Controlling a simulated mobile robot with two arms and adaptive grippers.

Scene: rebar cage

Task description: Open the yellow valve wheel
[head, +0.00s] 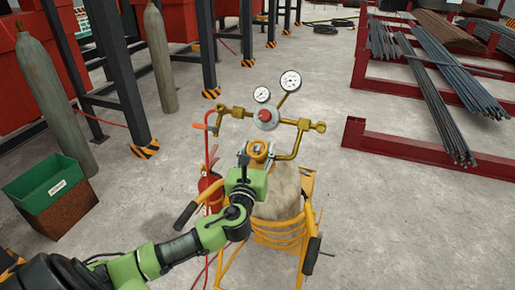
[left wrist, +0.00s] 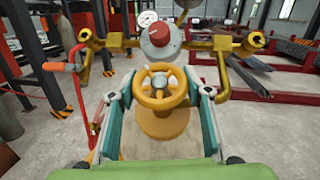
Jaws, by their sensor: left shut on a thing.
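The yellow valve wheel (left wrist: 160,94) is in the middle of the left wrist view, on top of the gas cylinder; it also shows small in the head view (head: 259,151). My left gripper (left wrist: 160,100) has one finger on each side of the wheel and is shut on its rim. In the head view my left gripper (head: 250,163) reaches the wheel from the front and hides part of it. My right gripper is in neither view.
Above the wheel are a brass regulator with a red knob (head: 265,115) and two gauges (head: 290,81). The cylinder stands in a yellow cart (head: 278,235) with a fire extinguisher (head: 209,188) at its left. Red racks with rebar (head: 430,90) are at right; a green bin (head: 50,185) is at left.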

